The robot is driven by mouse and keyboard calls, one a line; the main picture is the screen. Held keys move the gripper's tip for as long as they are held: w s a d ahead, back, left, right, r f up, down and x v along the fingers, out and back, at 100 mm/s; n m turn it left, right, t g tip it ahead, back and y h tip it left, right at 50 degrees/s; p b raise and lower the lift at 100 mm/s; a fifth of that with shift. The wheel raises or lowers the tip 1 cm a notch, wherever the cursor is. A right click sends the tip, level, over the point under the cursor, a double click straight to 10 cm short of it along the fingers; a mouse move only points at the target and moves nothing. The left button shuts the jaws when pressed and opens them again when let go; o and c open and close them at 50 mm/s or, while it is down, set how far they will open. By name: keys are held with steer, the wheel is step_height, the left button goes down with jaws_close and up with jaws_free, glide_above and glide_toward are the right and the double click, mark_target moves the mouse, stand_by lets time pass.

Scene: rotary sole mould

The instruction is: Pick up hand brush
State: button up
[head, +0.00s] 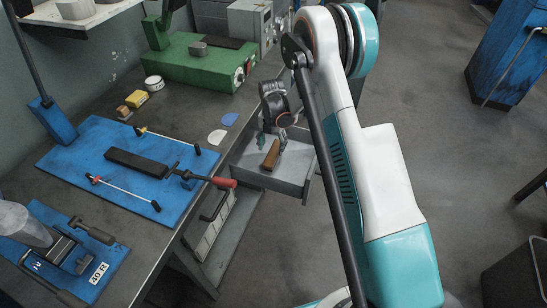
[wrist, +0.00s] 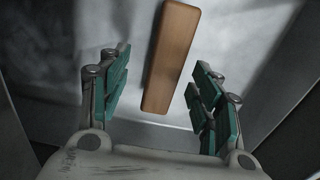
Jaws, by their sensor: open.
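The hand brush shows as a long brown wooden block (head: 270,155) lying in an open grey drawer (head: 290,185) under the workbench. In the wrist view the brown wooden piece (wrist: 171,58) runs from the top edge down toward the space between the fingers; no bristles show. My gripper (head: 274,138) is over the drawer, close to the brush. In the wrist view my gripper (wrist: 160,95) is open, with one green-padded finger on each side of the brush's near end. I see gaps between both fingers and the wood.
The drawer walls stand close around my gripper. The workbench (head: 205,100) to the left carries a blue board (head: 90,150) with a red-handled clamp (head: 222,182), a green machine (head: 200,63) and a yellow block (head: 136,99).

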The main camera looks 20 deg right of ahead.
mark_target(274, 152)
steer(key=f+b, duration=0.1)
steer(key=f, duration=0.2)
steer(key=f+b, duration=0.1)
steer(key=f, duration=0.1)
steer(key=shift+s+d+f+b, duration=0.15)
steer(key=shift+s+d+b, duration=0.05)
steer(key=shift+s+b, duration=0.15)
steer(key=c, duration=1.2)
